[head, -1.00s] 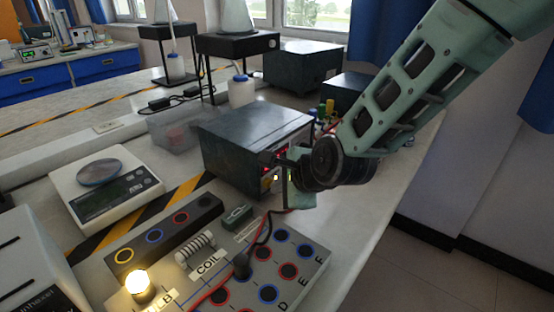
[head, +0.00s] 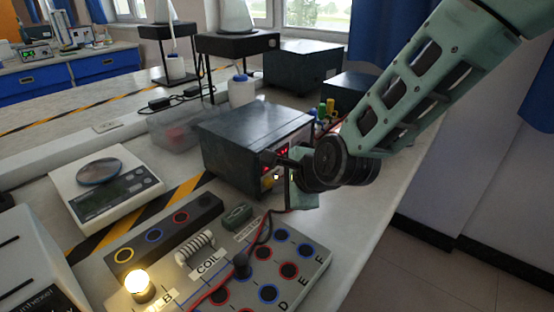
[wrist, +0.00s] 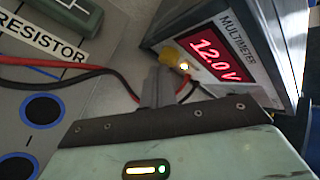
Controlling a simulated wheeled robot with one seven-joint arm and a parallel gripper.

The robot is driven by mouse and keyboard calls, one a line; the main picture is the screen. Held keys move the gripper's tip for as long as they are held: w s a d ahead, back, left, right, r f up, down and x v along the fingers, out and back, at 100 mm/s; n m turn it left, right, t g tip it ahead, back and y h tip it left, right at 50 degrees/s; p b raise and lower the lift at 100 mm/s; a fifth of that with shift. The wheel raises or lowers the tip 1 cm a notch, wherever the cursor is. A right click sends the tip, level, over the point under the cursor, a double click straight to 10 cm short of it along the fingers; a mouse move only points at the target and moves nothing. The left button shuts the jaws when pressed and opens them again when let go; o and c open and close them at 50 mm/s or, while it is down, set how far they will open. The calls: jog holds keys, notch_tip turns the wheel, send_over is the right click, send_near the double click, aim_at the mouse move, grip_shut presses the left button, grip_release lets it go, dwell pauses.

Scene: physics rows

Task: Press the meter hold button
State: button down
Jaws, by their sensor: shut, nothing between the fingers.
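The multimeter is a dark box (head: 245,140) on the bench, in the middle of the head view. In the wrist view its front panel (wrist: 235,85) is labelled MULTIMETER, and its red display (wrist: 215,55) reads 12.0 V. A yellow part (wrist: 178,50) and a small bright white spot (wrist: 184,66) sit left of the display; I cannot tell which is the hold button. My gripper (head: 270,157) is shut and empty at the meter's front. In the wrist view its fingertips (wrist: 160,72) are just below the yellow part; contact is unclear.
A circuit board (head: 215,265) with a lit bulb, coil, resistor and several sockets lies in front. Red and black leads (wrist: 85,70) run from it to the meter, close to my fingers. A scale (head: 105,185) stands left. Bare bench (head: 350,225) lies right.

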jog(key=shift+s+d+b, duration=0.2)
jog(key=shift+s+d, duration=0.7)
jog(key=shift+d, duration=0.3)
jog(key=shift+s+d+b, duration=0.15)
jog(key=shift+s+d, duration=0.75)
jog(key=shift+d, duration=0.25)
jog(key=s+d+r+n+g+h+p, duration=0.2)
jog(key=s+d+r+n+p, duration=0.3)
jog(key=s+r+n, duration=0.3)
jog(key=s+d+r+n+g+h+p, duration=0.3)
jog(key=s+r+n+p, duration=0.3)
jog(key=s+n, duration=0.8)
jog(key=shift+d+r+n+g+p, duration=0.3)
jog(key=shift+d+r+n+g, duration=0.3)
jog(key=shift+d+r+g, duration=0.3)
